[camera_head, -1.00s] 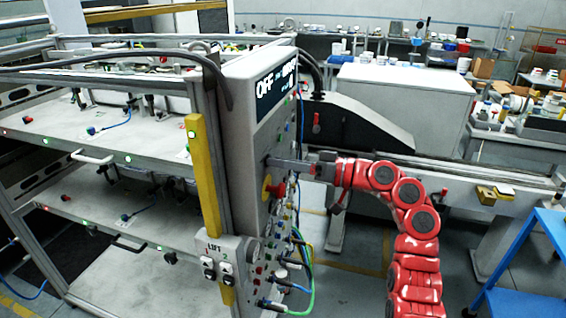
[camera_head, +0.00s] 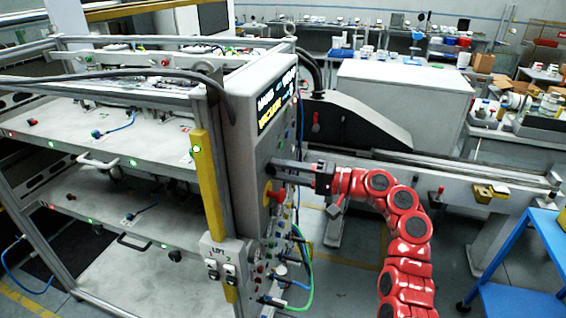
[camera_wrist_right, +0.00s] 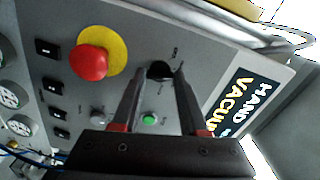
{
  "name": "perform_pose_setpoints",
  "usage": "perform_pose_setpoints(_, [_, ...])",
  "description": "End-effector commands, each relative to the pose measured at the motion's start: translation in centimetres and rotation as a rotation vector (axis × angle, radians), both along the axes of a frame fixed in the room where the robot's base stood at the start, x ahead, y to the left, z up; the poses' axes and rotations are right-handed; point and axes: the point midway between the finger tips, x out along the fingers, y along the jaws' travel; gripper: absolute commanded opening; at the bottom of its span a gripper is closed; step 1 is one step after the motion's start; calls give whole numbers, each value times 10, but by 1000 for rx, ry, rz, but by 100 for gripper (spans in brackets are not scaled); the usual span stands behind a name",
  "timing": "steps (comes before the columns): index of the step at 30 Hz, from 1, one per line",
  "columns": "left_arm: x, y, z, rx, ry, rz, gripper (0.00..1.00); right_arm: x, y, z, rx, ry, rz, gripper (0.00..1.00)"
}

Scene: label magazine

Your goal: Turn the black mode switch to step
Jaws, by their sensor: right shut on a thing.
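The black mode switch (camera_wrist_right: 159,71) is a small round knob on the grey control panel (camera_wrist_right: 205,60), with small markings around it too small to read. My right gripper (camera_wrist_right: 157,80) is shut on it, one finger on each side. In the head view my right gripper (camera_head: 278,163) reaches in from the right to the panel's side face and hides the switch there. The display (camera_head: 276,104) is lit; in the wrist view the display (camera_wrist_right: 240,103) shows "HAND" and "VACUU", the rest cut off. My left gripper is not in view.
A red emergency button (camera_wrist_right: 88,62) on a yellow disc sits beside the switch. A green lit button (camera_wrist_right: 149,118) lies below it, between my fingers. Cables (camera_head: 303,262) hang from the panel's lower part. A blue cart (camera_head: 520,270) stands at the right.

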Motion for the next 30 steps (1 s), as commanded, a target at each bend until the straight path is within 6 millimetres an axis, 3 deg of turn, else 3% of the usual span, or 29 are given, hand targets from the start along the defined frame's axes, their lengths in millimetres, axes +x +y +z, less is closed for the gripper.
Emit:
perform_pose_setpoints(1, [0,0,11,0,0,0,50,0,-1,6,17,44,-3,0])
perform_pose_setpoints(15, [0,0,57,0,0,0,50,0,-1,5,137,416,-3,0])
perform_pose_setpoints(30, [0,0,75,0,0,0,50,0,-1,0,189,579,-3,0])
